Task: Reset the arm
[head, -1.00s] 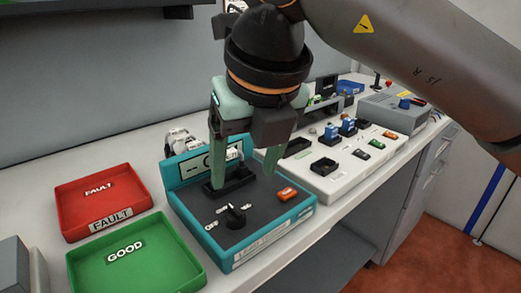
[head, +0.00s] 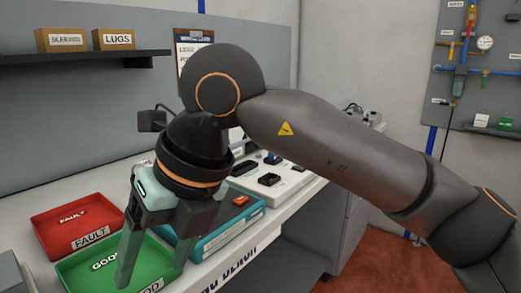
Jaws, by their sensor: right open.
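My right arm (head: 340,148) comes in from the right side of the head view and bends down at the wrist. My right gripper (head: 150,272) points down with its two green fingers apart, and nothing shows between them. It hangs in front of the green GOOD tray (head: 68,275) in the picture and hides part of it. How high it is above the tray I cannot tell. The teal tester box (head: 225,237) is partly hidden behind the gripper and wrist. My left gripper is not in view.
The red FAULT tray (head: 48,229) lies behind the green tray. A white panel with small parts (head: 295,181) stands further along the bench. A shelf (head: 85,57) with SLEEVES and LUGS boxes (head: 117,39) is on the back wall. A pegboard with pipes (head: 487,70) is at the right.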

